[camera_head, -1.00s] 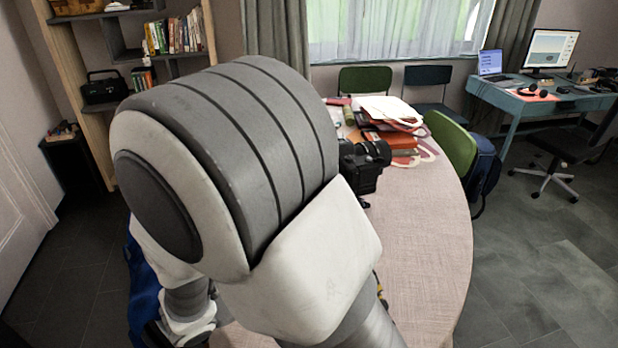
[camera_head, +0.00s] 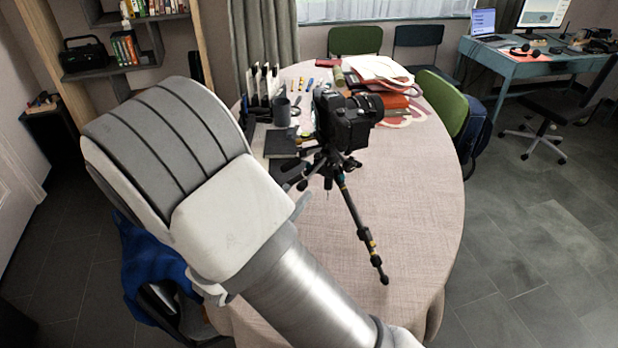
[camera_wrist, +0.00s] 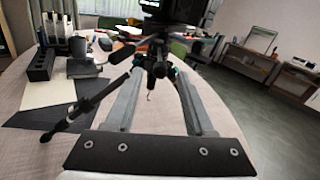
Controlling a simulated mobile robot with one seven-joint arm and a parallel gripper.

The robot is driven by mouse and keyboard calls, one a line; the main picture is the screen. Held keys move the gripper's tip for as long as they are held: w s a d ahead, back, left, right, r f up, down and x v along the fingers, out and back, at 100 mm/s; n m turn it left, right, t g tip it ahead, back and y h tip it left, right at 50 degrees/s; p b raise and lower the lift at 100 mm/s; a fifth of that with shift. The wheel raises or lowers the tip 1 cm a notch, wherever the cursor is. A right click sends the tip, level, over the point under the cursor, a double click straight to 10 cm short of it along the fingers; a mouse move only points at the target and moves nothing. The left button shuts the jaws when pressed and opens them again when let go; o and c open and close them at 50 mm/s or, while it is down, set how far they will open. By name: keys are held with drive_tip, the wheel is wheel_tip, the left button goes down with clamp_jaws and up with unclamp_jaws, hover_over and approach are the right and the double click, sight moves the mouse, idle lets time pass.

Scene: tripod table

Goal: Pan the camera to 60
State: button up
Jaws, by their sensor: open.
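A black camera (camera_head: 345,120) sits on a small black tripod (camera_head: 352,208) on the round table (camera_head: 410,215), its lens facing right. The tripod's legs are spread, one reaching toward the table's near side. In the wrist view the camera (camera_wrist: 195,14) is cut off by the top edge, and the tripod (camera_wrist: 90,103) shows below it. My gripper (camera_wrist: 158,73) is open, its two fingers pointing toward the tripod's hub. The hub appears between the fingertips; I cannot tell whether they touch it. In the head view my arm hides most of the gripper.
Red and orange books with papers (camera_head: 385,75) lie behind the camera. A dark mug (camera_head: 282,111), a dark notebook (camera_head: 282,143) and an upright organizer (camera_head: 262,85) stand to its left. A green chair (camera_head: 442,100) is at the table's right. The table's front right is clear.

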sight(304, 183)
drive_tip(key=x, duration=0.7)
drive_tip(key=shift+w, duration=0.1)
clamp_jaws()
idle(1.2)
